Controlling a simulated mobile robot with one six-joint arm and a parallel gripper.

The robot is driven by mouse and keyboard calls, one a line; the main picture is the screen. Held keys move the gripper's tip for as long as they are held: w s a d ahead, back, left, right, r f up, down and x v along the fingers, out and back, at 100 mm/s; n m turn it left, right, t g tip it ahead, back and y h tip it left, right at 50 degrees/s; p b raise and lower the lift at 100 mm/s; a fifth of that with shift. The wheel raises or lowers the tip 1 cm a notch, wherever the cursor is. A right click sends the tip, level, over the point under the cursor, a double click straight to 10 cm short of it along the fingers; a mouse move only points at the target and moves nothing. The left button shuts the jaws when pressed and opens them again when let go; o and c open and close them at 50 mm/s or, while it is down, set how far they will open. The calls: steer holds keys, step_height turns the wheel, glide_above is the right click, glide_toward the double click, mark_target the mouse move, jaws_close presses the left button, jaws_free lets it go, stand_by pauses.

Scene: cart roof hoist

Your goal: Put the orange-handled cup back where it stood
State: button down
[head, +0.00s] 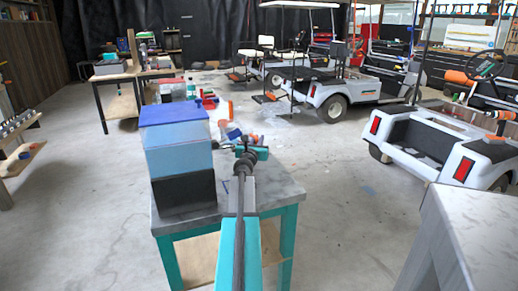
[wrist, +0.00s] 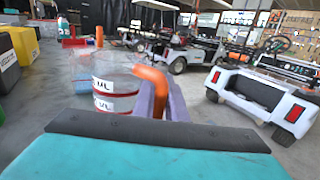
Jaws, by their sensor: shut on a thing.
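The orange-handled cup (wrist: 110,92) is clear, with red bands and white labels reading "ML". In the wrist view it is left of my gripper (wrist: 161,95), looking roughly upright. Its orange handle (wrist: 150,76) lies between my two purple-grey fingers, which are shut on it. The cup's underside is not clear, so I cannot tell whether it touches anything. In the head view my gripper (head: 246,152) reaches out over the far part of a grey-topped table (head: 285,190) with teal legs; the cup cannot be told apart there from the clutter beyond.
A blue-lidded clear bin (head: 176,150) above a black box (head: 185,192) stands on the table, close left of my arm. A grey-topped surface (head: 480,225) is at the near right. White carts (head: 440,150) stand to the right. The floor at left is mostly open.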

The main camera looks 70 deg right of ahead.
step_height(320, 180, down, 2)
steer(key=shift+s+b, duration=0.15)
steer(key=shift+b, duration=0.7)
steer(key=shift+f+b, duration=0.75)
steer(key=shift+f, duration=0.1)
steer(key=c, duration=1.8)
jaws_free()
steer(key=shift+s+a, duration=0.2)
steer(key=shift+a, duration=1.8)
steer(key=shift+s+a, duration=0.25)
steer(key=shift+a, duration=1.7)
steer(key=shift+s+a, duration=0.2)
steer(key=shift+a, duration=1.8)
